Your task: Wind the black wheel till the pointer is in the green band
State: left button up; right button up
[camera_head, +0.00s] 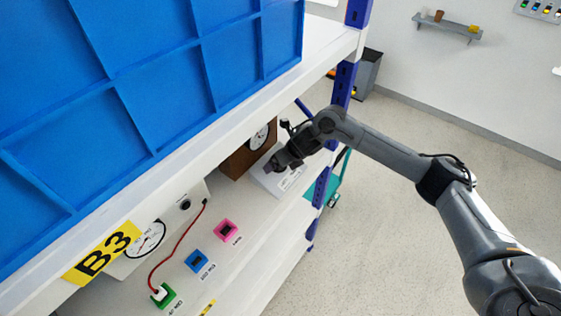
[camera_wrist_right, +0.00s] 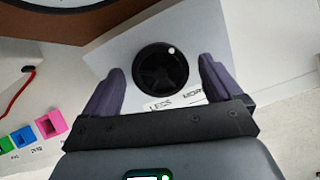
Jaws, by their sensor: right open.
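The black wheel (camera_wrist_right: 160,70) is round, with a white dot near its upper right edge. It sits on a white box (camera_wrist_right: 205,32) printed LESS and MORE; this box also shows in the head view (camera_head: 264,184), where my arm hides the wheel. My right gripper (camera_wrist_right: 161,66) is open, with a purple-grey finger on each side of the wheel in the wrist view and gaps between. In the head view my right gripper (camera_head: 272,166) is over the white box. A brown box with a round dial (camera_head: 260,136) stands behind; its pointer and any green band cannot be made out. My left gripper is not in view.
A shelf board with a large blue bin (camera_head: 150,80) hangs above the working shelf. To the left are a white gauge box (camera_head: 185,204) with a red cable (camera_head: 178,245), and green, blue (camera_head: 197,261) and pink (camera_head: 226,231) sockets. A blue upright (camera_head: 343,84) stands right.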

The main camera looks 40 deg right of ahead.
jog(key=a+v, duration=0.1)
jog(key=v, duration=0.9)
jog(key=shift+s+d+r, duration=0.2)
jog(key=shift+d+r, duration=0.2)
jog(key=shift+d, duration=0.15)
